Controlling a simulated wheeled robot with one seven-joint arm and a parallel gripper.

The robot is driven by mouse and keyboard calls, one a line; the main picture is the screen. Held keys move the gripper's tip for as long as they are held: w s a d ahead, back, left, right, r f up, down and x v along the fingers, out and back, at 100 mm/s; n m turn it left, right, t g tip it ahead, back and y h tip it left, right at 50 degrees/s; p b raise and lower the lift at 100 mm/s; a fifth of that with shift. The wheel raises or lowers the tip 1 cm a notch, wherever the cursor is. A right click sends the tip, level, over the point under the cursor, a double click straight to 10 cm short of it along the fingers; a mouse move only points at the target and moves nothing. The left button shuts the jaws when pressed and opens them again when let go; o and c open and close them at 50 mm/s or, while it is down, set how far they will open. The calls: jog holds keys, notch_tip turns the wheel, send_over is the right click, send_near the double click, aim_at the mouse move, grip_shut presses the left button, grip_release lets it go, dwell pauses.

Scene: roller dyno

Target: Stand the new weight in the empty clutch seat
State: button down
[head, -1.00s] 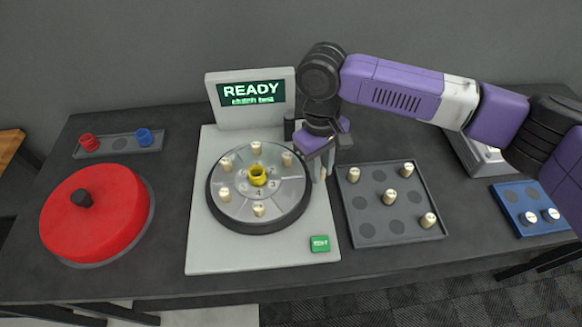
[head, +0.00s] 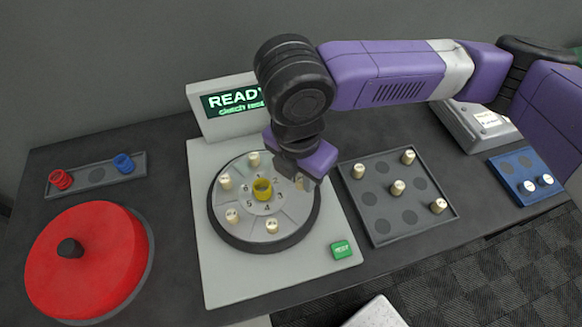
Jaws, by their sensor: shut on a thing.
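The grey clutch plate (head: 217,217) is a round disc on a pale machine, with a yellow hub (head: 262,189) and numbered sectors. Cream weights stand at its top (head: 253,159), upper left (head: 225,182), lower left (head: 232,215) and bottom (head: 272,226). My gripper (head: 304,181) is over the plate's right side, shut on a cream weight (head: 299,182), mostly hidden by the fingers. I cannot tell whether that weight touches the plate. The empty seat at the right is hidden or partly covered by my gripper, as is the upper-right weight seen earlier.
A grey tray (head: 382,227) with several cream weights lies right of the machine, and a blue tray (head: 510,171) lies farther right. A green button (head: 342,249) is at the machine's front. The screen (head: 233,101) reads READY. A red disc (head: 95,265) and a tray of coloured rings (head: 98,175) are left.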

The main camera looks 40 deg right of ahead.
jog(key=b, duration=0.4)
send_over(303, 202)
jog(key=f, duration=0.4)
jog(key=shift+w+a+f, duration=0.15)
jog(key=shift+a+f, duration=0.05)
jog(key=shift+f, duration=0.15)
jog(key=shift+f+b, duration=0.4)
jog(key=shift+f, duration=0.25)
jog(key=shift+f, duration=0.75)
jog(key=c, duration=1.2)
grip_release()
jog(key=shift+f, duration=0.1)
jog(key=shift+c, duration=0.8)
jog(key=shift+o, duration=0.4)
